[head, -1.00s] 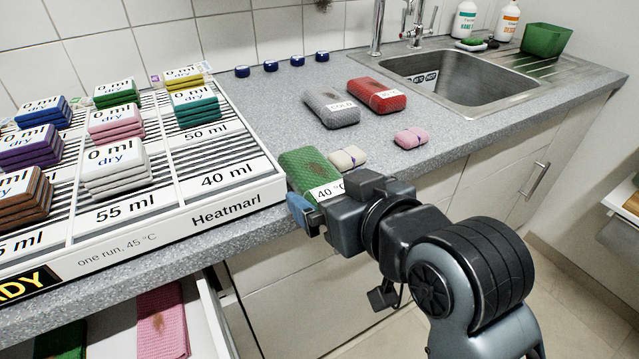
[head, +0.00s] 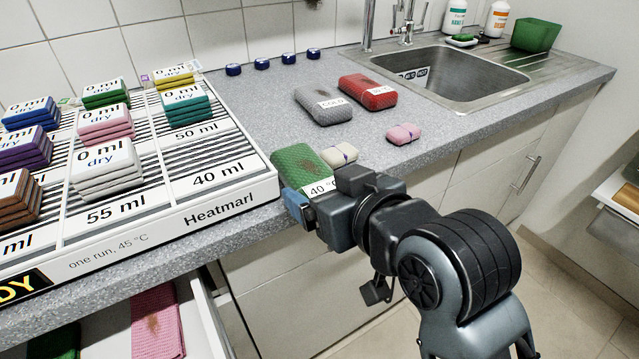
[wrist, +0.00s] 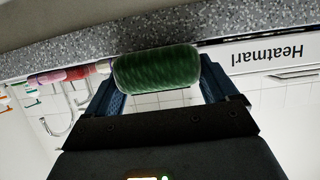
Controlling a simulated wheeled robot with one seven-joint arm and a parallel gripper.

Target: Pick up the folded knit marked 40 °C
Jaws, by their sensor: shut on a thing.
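I cannot tell whether the knit is clear of the counter.
A cream bundle (head: 339,155) lies right beside the knit. A grey knit marked COLD (head: 322,106), a red knit (head: 367,93) and a pink bundle (head: 404,133) lie behind. The Heatmarl rack (head: 225,200) stands close on the left. An open drawer (head: 215,330) is below.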

